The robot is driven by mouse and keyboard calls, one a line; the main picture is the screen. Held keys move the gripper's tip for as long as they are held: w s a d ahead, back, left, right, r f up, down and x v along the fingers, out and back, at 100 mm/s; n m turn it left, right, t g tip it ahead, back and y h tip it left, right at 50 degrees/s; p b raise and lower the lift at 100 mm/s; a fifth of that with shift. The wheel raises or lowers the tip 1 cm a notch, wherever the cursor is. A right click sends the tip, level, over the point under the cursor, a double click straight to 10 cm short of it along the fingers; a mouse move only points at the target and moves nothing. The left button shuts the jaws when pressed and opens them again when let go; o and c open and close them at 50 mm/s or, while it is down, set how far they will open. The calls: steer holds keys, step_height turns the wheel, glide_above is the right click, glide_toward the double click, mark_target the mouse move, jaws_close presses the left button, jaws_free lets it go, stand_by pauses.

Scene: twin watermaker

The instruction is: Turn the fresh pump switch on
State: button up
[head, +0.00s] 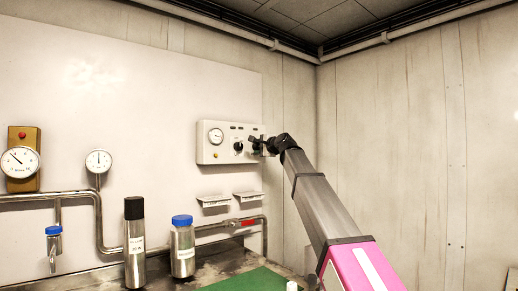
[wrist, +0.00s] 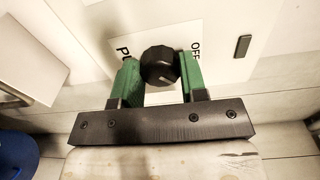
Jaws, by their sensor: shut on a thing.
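Two small label shelves (head: 213,201) are below the panel. A steel bottle with a black cap (head: 134,250) and a blue-capped jar (head: 182,252) stand on the bench. Pipes and two gauges (head: 98,161) are at left. The right wall is clear.

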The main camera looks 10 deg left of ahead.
steer(key=shift+m, duration=1.1)
steer(key=o, duration=0.9)
steer(key=shift+d, duration=0.1)
steer(key=v, duration=1)
steer(key=shift+s+d, duration=0.25)
